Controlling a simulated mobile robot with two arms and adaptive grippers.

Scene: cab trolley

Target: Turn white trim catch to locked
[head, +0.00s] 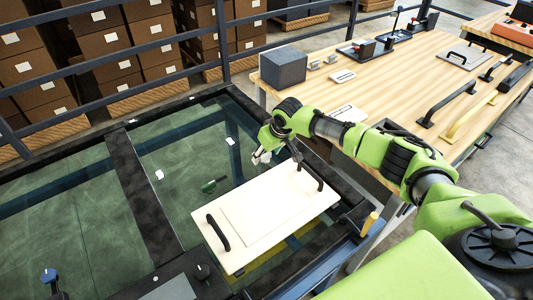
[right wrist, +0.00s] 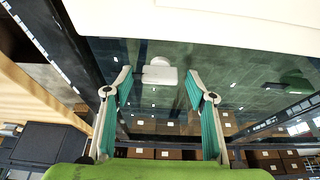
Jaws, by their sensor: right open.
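The white trim catch (right wrist: 160,73) shows in the right wrist view as a small pale block with a rounded knob. It lies near the edge of a cream panel (right wrist: 220,15). My right gripper (right wrist: 160,88) is open, with one teal-padded finger on each side of the catch; I cannot tell whether they touch it. In the head view my right gripper (head: 262,157) is at the far edge of the cream panel (head: 306,205), and small white parts there cannot be told apart. My left gripper is not in view.
The panel has two black handles (head: 218,232) and rests on a dark frame (head: 140,190) with glass. A small green part (head: 213,184) lies left of the gripper. A wooden workbench (head: 390,90) with a grey block (head: 283,67) stands behind right. Railings and stacked boxes are behind.

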